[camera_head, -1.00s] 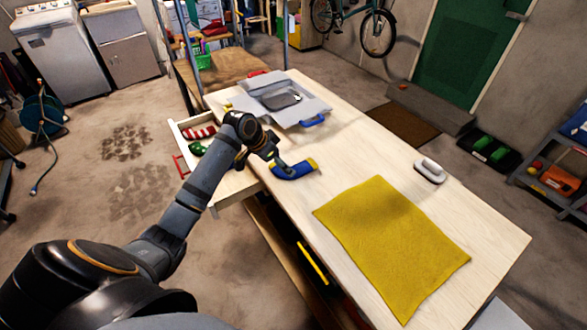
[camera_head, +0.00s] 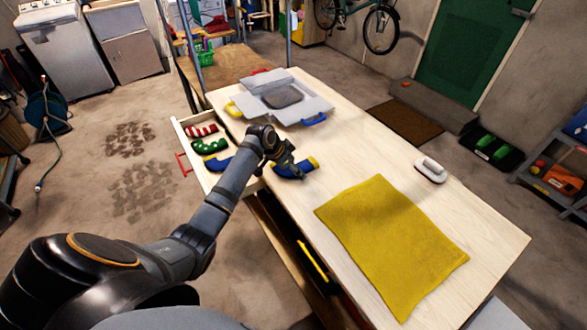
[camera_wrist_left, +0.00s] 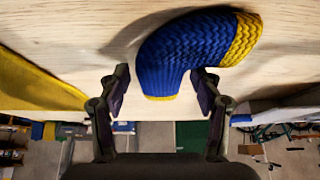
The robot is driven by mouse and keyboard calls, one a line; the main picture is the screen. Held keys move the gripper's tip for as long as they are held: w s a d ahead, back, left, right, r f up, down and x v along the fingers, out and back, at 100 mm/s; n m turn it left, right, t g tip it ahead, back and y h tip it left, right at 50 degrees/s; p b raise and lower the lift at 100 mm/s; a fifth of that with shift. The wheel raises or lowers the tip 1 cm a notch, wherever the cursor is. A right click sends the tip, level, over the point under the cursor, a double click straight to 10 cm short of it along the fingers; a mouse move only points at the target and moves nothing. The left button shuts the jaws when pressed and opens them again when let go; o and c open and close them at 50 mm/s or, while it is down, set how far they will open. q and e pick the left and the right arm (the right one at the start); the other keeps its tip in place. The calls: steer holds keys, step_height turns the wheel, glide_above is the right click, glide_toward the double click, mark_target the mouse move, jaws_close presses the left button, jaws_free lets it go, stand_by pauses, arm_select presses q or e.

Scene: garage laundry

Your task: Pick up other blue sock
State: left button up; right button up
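A blue sock with yellow ends (camera_head: 284,172) lies on the table near its left edge; it also shows large in the left wrist view (camera_wrist_left: 190,50). My left gripper (camera_head: 303,172) is low over this sock, partly covering it. In the left wrist view its two fingers (camera_wrist_left: 163,90) are wide apart, with the sock's blue end at and between the fingertips, not gripped. Another blue sock (camera_head: 216,164) lies in the open drawer, partly hidden by my arm. My right gripper is out of view.
The open drawer (camera_head: 180,138) also holds a red-striped sock (camera_head: 202,131) and a green sock (camera_head: 208,146). A yellow cloth (camera_head: 390,240) covers the near table.

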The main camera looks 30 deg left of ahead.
arm_select(q)
steer(key=c, duration=0.8)
steer(key=shift+o, duration=0.2)
